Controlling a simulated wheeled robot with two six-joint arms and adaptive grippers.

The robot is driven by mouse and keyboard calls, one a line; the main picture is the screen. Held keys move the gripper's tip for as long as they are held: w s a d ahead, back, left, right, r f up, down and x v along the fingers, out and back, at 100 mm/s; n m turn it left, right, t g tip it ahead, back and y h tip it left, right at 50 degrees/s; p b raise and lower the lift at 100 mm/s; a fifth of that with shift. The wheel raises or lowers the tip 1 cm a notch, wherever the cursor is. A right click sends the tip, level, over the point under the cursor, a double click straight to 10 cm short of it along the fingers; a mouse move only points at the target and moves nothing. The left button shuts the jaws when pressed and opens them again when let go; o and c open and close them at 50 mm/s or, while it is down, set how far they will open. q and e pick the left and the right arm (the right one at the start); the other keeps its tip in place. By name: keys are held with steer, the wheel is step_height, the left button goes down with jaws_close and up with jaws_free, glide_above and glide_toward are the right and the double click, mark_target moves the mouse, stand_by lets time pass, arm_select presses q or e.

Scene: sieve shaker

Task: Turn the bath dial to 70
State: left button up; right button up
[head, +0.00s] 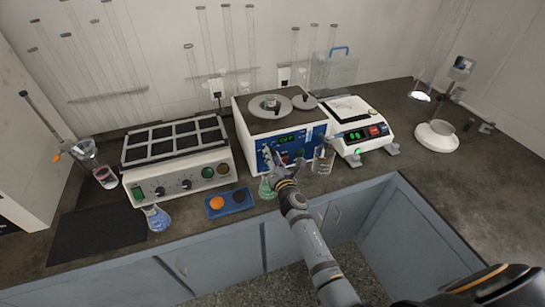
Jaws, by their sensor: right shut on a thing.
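The bath (241,118) is a white box with a blue front panel, standing at the middle of the bench. Its small display (287,139) glows green and seems to read OFF. My right gripper (270,159) is at the left part of this panel, below and left of the display. It is shut on the bath dial, which the fingers mostly hide, so its setting cannot be read. My left gripper is not in view.
A green flask (266,188) stands close beside my right gripper, and a glass beaker (324,161) stands right of it. A blue tray (230,203), a blue flask (157,219) and a hotplate unit (180,182) are left. A balance (362,140) is right.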

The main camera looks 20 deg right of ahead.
steer(key=o, duration=1.2)
steer(key=shift+c, duration=0.2)
steer(key=s, duration=0.7)
steer(key=shift+s+r, duration=0.15)
steer(key=shift+s, duration=0.1)
